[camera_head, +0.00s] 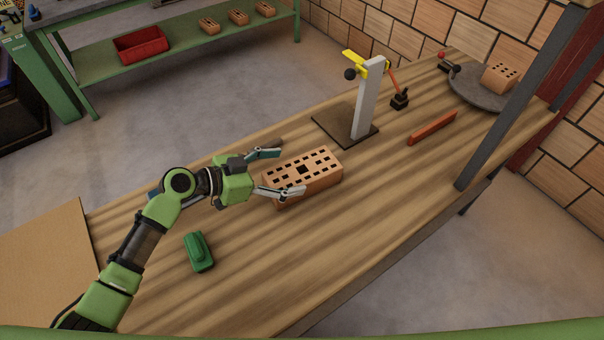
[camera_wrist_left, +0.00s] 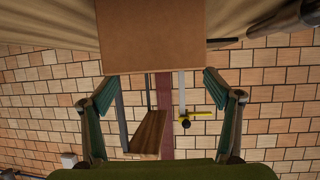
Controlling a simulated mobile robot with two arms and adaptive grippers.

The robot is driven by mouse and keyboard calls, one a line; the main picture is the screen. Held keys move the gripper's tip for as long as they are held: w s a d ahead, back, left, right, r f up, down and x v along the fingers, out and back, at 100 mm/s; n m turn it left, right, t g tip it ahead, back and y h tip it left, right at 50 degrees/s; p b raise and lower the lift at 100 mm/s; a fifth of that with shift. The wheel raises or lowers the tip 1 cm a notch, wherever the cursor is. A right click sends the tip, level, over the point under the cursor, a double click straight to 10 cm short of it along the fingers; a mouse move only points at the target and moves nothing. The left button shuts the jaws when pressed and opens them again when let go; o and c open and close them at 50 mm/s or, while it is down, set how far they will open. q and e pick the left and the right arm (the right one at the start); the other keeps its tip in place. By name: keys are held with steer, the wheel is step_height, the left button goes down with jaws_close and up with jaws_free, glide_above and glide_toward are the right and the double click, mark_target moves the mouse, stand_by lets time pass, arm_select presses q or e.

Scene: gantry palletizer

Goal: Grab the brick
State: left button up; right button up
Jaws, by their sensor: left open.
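The orange brick (camera_head: 318,174) with rows of dark holes lies on the wooden workbench (camera_head: 330,250), in the middle of the head view. My left gripper (camera_head: 288,172) is at its left end, open, with nothing held. One finger is by the brick's near left corner, the other by the far left corner. I cannot tell whether either finger touches it. In the left wrist view the brick's plain brown face (camera_wrist_left: 150,40) fills the top middle, and my left gripper's spread fingers (camera_wrist_left: 160,82) stand to either side below it. My right gripper is not in view.
A green tool (camera_head: 199,252) lies near the arm. Behind the brick, a grey post (camera_head: 366,100) stands on a dark plate. A red-orange bar (camera_head: 433,128) and a round grey disc with another brick (camera_head: 500,78) are farther right. The bench front is clear.

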mark_target(306, 168)
arm_select(q)
steer(key=shift+w+d, duration=0.1)
steer(key=shift+d, duration=0.15)
steer(key=p+x, duration=0.1)
steer(key=x, duration=0.3)
steer(key=shift+d+f+p, duration=0.15)
steer(key=shift+f+p, duration=0.1)
steer(key=shift+p, duration=0.1)
steer(key=shift+d+f, duration=0.15)
steer(key=shift+f, duration=0.05)
steer(key=c, duration=2.2)
steer(key=shift+o, duration=0.2)
steer(key=shift+w+r, duration=0.15)
steer(key=shift+r, duration=0.1)
